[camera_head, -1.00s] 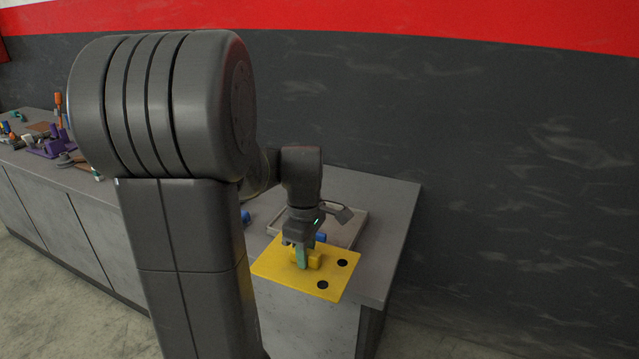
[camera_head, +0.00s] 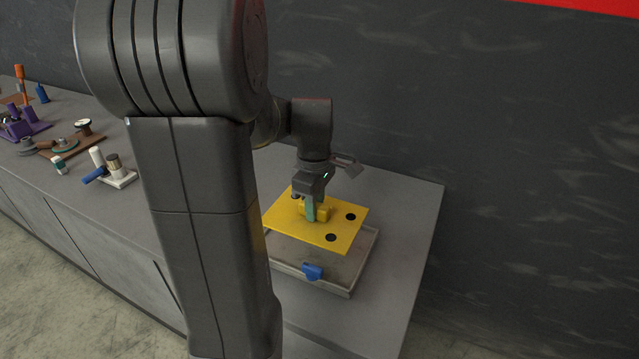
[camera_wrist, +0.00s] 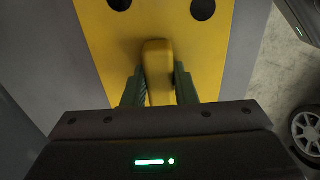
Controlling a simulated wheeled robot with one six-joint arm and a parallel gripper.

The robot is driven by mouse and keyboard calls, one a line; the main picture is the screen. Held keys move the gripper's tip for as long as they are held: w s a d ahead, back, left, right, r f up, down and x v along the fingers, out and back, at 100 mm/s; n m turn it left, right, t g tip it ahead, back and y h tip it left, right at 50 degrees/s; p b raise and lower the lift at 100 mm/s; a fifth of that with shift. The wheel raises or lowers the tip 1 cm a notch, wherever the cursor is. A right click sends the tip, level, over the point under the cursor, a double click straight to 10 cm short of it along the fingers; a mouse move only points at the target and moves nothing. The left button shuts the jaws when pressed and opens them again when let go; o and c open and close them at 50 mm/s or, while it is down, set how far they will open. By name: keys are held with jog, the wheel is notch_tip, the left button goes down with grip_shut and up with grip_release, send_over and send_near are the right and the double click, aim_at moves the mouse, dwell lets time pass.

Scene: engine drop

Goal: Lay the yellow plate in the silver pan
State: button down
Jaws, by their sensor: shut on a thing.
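The yellow plate (camera_head: 342,236) has a raised yellow handle block and dark round holes. My gripper (camera_head: 317,212) is shut on the handle, and the plate hangs roughly level from it. In the wrist view the green fingers of my gripper (camera_wrist: 160,88) sit on both sides of the yellow plate's handle (camera_wrist: 157,62). The silver pan (camera_head: 345,289) lies on the counter below the plate. The plate covers the pan's back part in the head view and appears above it, apart from its front rim. The exact gap cannot be told.
A blue piece (camera_head: 312,271) is at the pan's front wall. The grey counter (camera_head: 405,225) is clear right of the pan. To the left stand a white block with a cylinder (camera_head: 115,168), a brown board (camera_head: 85,146) and a purple fixture (camera_head: 22,125). A dark wall is behind.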

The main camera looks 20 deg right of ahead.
jog(key=shift+w+d, duration=0.15)
jog(key=shift+w, duration=0.1)
jog(key=shift+s+r, duration=0.1)
jog(key=shift+f+b, duration=2.6)
jog(key=shift+f, duration=1.35)
jog(key=shift+f+b, duration=0.35)
jog(key=shift+f, duration=0.2)
jog(key=c, duration=1.1)
grip_release()
